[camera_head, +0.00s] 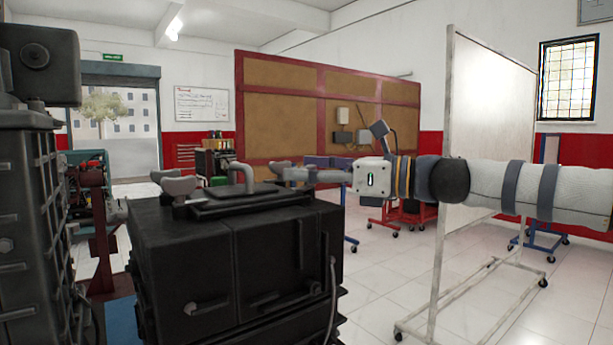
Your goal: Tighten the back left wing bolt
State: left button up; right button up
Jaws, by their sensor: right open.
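A black box-shaped engine unit (240,255) stands in front of me, with a raised dark plate on top. Light grey wing-shaped pieces (180,187) sit at the left end of its top. They overlap, and I cannot tell for sure which is the back left wing bolt. My right gripper (292,175) reaches in from the right, level with the top's right end, well right of the left pieces. It is open, and I see nothing held in it. Its fingertips overlap another grey wing-shaped piece. My left gripper is not in view.
A tall dark machine (32,190) stands close at the left edge. A white board on a wheeled frame (492,125) stands right, behind my right arm. A brown panel wall with red frame (290,95) and wheeled stands are further back. The tiled floor (375,290) right of the engine is clear.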

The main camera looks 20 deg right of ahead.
jog(key=shift+r, duration=0.1)
jog(key=shift+c, duration=0.3)
jog(key=c, duration=1.1)
jog(key=shift+s+a+r+m+t+h+p, duration=0.15)
jog(key=shift+m+t+h+p, duration=0.25)
jog(key=shift+m+t+h, duration=0.5)
jog(key=shift+t+h, duration=0.2)
jog(key=shift+f+m+t+h, duration=0.2)
jog(key=shift+m+t+h, duration=0.1)
jog(key=shift+m+h, duration=0.1)
jog(key=shift+w+f+m+t+h, duration=0.25)
jog(key=shift+m+t+h, duration=0.4)
jog(key=shift+h, duration=0.25)
jog(key=shift+m+t+h+b, duration=0.35)
jog(key=shift+m+h+b, duration=0.15)
jog(key=shift+h, duration=0.2)
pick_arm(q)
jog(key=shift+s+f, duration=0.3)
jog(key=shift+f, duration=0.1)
pick_arm(e)
jog(key=shift+r+m+t+h, duration=0.1)
jog(key=shift+m+t+h, duration=0.2)
jog(key=shift+m+h, duration=0.35)
jog(key=shift+r+h, duration=0.1)
jog(key=shift+h, duration=0.25)
